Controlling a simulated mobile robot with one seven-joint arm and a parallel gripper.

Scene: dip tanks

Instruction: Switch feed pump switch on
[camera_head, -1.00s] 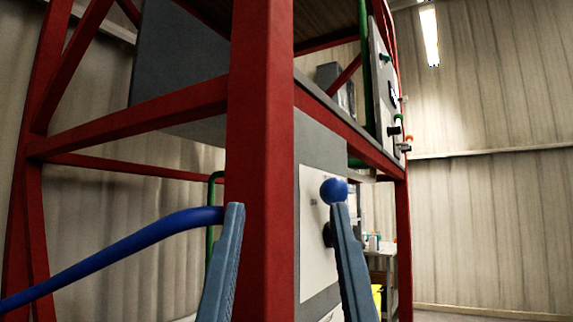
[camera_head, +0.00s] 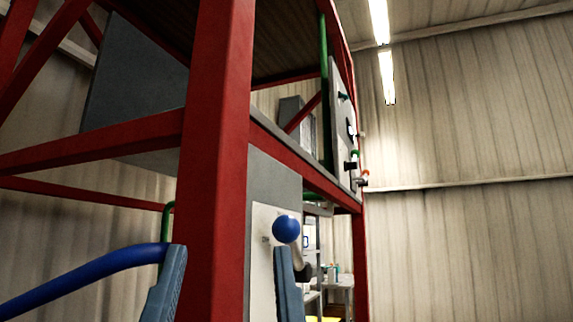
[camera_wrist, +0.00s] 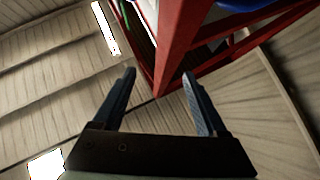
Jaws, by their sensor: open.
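No label is legible, so I cannot tell which control is the feed pump switch. A pale control panel (camera_head: 342,85) stands high on the red frame, seen almost edge-on, with small dark, green and red controls along its face. Lower down, a white plate (camera_head: 261,262) carries a lever with a blue ball knob (camera_head: 286,229). My gripper (camera_head: 228,250) is open and empty in front of the red post. Its right fingertip appears just below the blue knob; I cannot tell whether they touch.
A thick red post (camera_head: 212,150) stands directly behind my gripper, with red beams (camera_head: 90,142) to its left. A blue pipe (camera_head: 95,277) runs in from the lower left. Shelving with small items (camera_head: 330,275) stands further back. The corrugated wall (camera_head: 465,240) at right is clear.

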